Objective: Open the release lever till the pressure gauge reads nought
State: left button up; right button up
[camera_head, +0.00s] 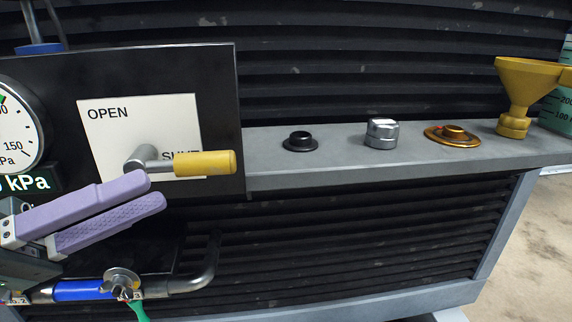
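The release lever has a yellow grip (207,163) on a grey metal arm and pivot. It lies level, pointing right, across the SHUT label on a white plate (110,135); OPEN is printed at the plate's upper left. The pressure gauge (14,135) is cut off by the left edge, and its reading cannot be told. A readout below it (30,182) shows a partly cut figure ending in "0 kPa". My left gripper (157,191) has purple fingers, slightly apart and empty, just below and left of the lever grip. My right gripper is not in view.
A grey shelf (340,172) to the right bears a black cap (300,141), a silver cap (381,134), a copper-coloured cap (453,134) and a yellow funnel (525,85). A pipe with a blue section (82,290) and a green-handled valve (138,310) lies below my gripper.

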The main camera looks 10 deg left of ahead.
aim_at(212, 152)
pick_arm(q)
jog(key=x, duration=0.8)
jog(key=shift+w+d+b, duration=0.1)
jog(key=shift+d+b, duration=0.05)
jog(key=shift+b, duration=0.2)
grip_shut()
jog(key=shift+r, duration=0.1)
dwell(0.8)
